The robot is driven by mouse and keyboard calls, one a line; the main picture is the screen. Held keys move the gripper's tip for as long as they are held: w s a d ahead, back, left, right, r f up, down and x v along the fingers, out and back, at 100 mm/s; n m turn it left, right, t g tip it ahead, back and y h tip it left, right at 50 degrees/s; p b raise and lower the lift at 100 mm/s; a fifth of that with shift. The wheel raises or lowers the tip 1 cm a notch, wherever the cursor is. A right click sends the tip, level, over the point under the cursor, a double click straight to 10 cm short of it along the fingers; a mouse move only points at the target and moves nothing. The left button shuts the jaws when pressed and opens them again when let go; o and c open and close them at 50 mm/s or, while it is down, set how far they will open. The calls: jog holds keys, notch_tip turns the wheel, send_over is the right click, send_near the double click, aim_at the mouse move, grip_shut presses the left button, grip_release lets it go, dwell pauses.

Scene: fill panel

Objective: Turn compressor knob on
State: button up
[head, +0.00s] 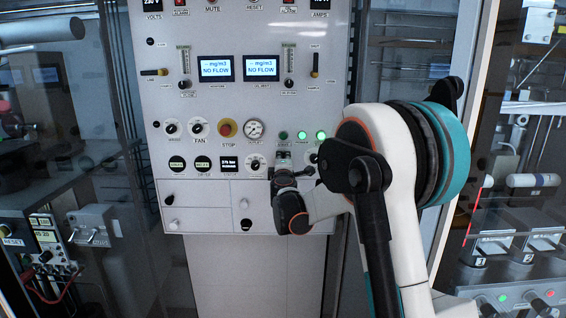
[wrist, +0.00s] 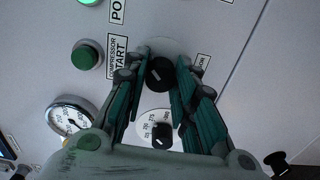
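In the wrist view, a black round knob (wrist: 160,73) with a small pale mark sits on a white disc on the panel. A "COMPRESSOR START" label and a dark green button (wrist: 86,57) are to its left, and a label ending in "ON" is to its right. My gripper (wrist: 164,62) has one finger on each side of this knob, very close to it. I cannot tell whether the fingers press on it. In the head view my gripper (head: 283,158) is at the lower right of the white panel (head: 215,105) and hides the knob.
A second black knob (wrist: 162,136) with a numbered dial is between the fingers, nearer my palm. A pressure gauge (wrist: 70,119) is to the left. The head view shows a red stop button (head: 227,128), lit green lamps and two "NO FLOW" displays. Glass cabinets stand on both sides.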

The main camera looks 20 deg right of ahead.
jog(key=o, duration=0.4)
jog(key=v, duration=1.2)
jog(key=shift+s+d, duration=0.1)
